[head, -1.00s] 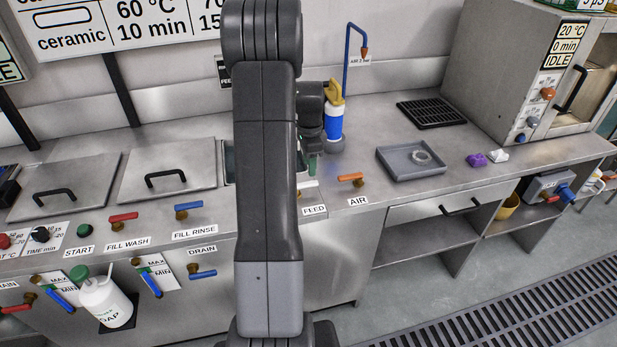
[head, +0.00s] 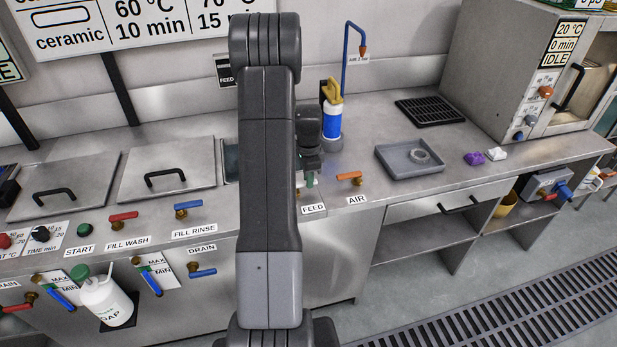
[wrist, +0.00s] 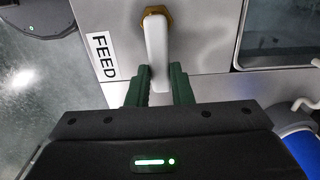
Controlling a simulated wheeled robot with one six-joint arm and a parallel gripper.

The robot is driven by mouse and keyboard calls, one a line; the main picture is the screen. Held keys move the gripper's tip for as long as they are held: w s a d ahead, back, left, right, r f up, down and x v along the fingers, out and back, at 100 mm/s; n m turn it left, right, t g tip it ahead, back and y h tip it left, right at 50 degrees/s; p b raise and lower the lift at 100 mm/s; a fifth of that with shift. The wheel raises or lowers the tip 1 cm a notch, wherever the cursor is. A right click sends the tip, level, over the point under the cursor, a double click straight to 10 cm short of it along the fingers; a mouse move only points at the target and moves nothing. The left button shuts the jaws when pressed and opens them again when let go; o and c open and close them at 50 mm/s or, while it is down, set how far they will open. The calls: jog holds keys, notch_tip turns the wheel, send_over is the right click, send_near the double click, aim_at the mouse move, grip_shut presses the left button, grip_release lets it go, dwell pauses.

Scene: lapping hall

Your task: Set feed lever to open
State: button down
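The feed lever (wrist: 157,45) is a white handle on a brass nut, seen in the wrist view beside the FEED label (wrist: 102,56). It points from the nut towards my gripper, along the length of the label. My gripper (wrist: 160,72) has its two green fingers on either side of the handle's free end, with almost no gap showing. In the head view my arm hides most of the lever; a green fingertip (head: 309,181) shows just above the FEED label (head: 313,209).
The orange AIR lever (head: 349,177) is close by on the right. A grey tray (head: 392,168) holding a ring and a blue-and-white bottle (head: 332,120) stand on the counter. A basin edge (wrist: 242,40) shows in the wrist view. The floor in front is clear.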

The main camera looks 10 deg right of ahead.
jog(key=shift+w+n, duration=0.15)
jog(key=shift+n, duration=0.15)
jog(key=n, duration=0.1)
jog(key=w+n+b, duration=0.1)
jog(key=n, duration=0.1)
jog(key=n+b, duration=0.1)
jog(key=shift+w+a, duration=0.25)
jog(key=shift+w, duration=0.15)
jog(key=n, duration=0.2)
jog(key=w+a+n+b, duration=0.1)
jog(key=n, duration=0.2)
jog(key=shift+w+a+n, duration=0.2)
jog(key=shift+w+n, duration=0.1)
jog(key=shift+n, duration=0.1)
jog(key=n, duration=0.2)
jog(key=a+n+b, duration=0.1)
jog(key=shift+w+a+n, duration=0.15)
jog(key=shift+w+n, duration=0.15)
jog(key=shift+n, duration=0.1)
jog(key=shift+w+a+n+b, duration=0.15)
jog(key=shift+a+n, duration=0.25)
jog(key=shift+n, duration=0.55)
jog(key=shift+s+a+n+b, duration=0.15)
jog(key=shift+a+n, duration=0.2)
jog(key=shift+n, duration=0.6)
jog(key=shift+w+r, duration=0.1)
jog(key=c, duration=1.3)
grip_release()
